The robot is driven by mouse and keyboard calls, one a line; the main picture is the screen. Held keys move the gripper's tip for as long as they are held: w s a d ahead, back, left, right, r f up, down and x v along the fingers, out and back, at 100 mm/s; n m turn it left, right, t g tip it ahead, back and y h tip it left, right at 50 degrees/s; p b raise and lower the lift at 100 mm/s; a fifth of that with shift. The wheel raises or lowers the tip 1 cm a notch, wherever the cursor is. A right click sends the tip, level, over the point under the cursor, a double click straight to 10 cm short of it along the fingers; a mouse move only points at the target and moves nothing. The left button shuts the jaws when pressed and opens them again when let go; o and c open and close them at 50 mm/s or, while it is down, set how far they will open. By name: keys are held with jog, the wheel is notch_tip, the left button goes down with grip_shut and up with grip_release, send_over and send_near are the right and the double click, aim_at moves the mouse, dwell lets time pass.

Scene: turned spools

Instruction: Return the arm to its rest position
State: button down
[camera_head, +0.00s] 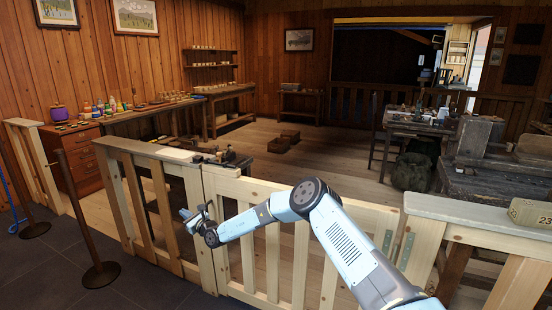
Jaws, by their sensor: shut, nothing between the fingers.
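My arm reaches up from the bottom right, bends at an elbow, and extends left in front of the wooden gate. My gripper (187,215) is at its left end, close to the gate's post, and looks shut with nothing in it. It is small in the view, and I cannot tell whether it touches the wood. No turned spool can be made out for sure at this distance.
A pale wooden fence and gate (262,187) cross the view ahead. Dark posts on round bases (101,275) stand at the left on dark tiles. Beyond the fence are a drawer cabinet (83,170), workbenches and open plank floor (330,168).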

jog(key=s+d+r+n+g+y, duration=0.1)
jog(key=s+d+r+n+g, duration=0.3)
jog(key=r, duration=0.5)
jog(key=s+d+r+n+g, duration=0.1)
jog(key=s+r+n+g, duration=0.25)
jog(key=r+n, duration=0.45)
jog(key=s+d+r+n+g+y, duration=0.1)
jog(key=s+d+r+n+g, duration=0.3)
jog(key=r, duration=0.6)
jog(key=s+d+r+n+t+h, duration=0.1)
jog(key=s+d+r+n+h, duration=0.25)
jog(key=s+d, duration=0.55)
jog(key=s+d+r+n+t+h, duration=0.15)
jog(key=s+d+r+h, duration=0.35)
jog(key=d, duration=0.8)
jog(key=s+d+r+n+t+h, duration=0.1)
jog(key=s+d+r+n+h, duration=0.2)
jog(key=s+d, duration=0.65)
jog(key=s+d+t+h, duration=0.1)
jog(key=s+d+h, duration=0.2)
jog(key=s+d, duration=0.5)
jog(key=s+d+m+t+h, duration=0.1)
jog(key=s+d+h, duration=0.2)
jog(key=s+d, duration=0.5)
jog(key=d+f, duration=0.1)
jog(key=d, duration=0.7)
jog(key=shift+s+t, duration=0.35)
jog(key=shift+t, duration=0.05)
